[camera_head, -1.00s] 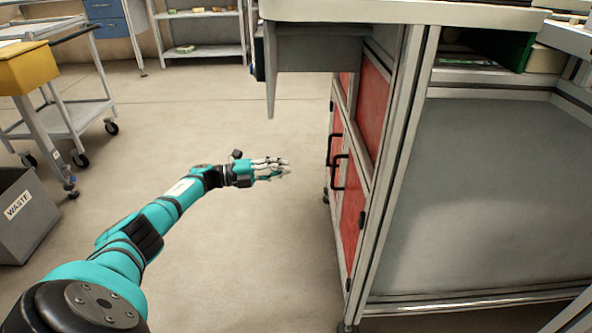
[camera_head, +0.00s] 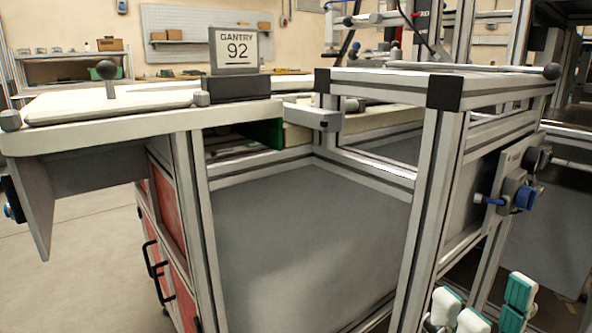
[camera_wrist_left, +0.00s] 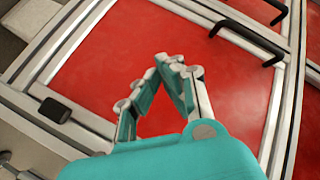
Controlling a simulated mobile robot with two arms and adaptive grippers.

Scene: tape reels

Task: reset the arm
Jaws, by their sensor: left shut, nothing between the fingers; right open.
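My left gripper (camera_wrist_left: 173,62) shows in the left wrist view with its teal and grey fingers meeting at the tips. It is shut with nothing between the fingers. Behind it are red cabinet panels (camera_wrist_left: 110,65) in grey frames. My left arm is out of the head view. My right gripper (camera_head: 482,297) shows at the bottom right of the head view, cut off by the lower edge. Its white and teal fingers are spread apart and nothing shows between them.
A grey-framed workbench (camera_head: 198,230) with a pale top fills the middle. A "GANTRY 92" sign (camera_head: 240,50) stands on it. A blue-handled switch box (camera_head: 516,190) is fixed to the frame above my right gripper. Black handles (camera_wrist_left: 240,42) stick out near my left gripper. Open floor lies at left.

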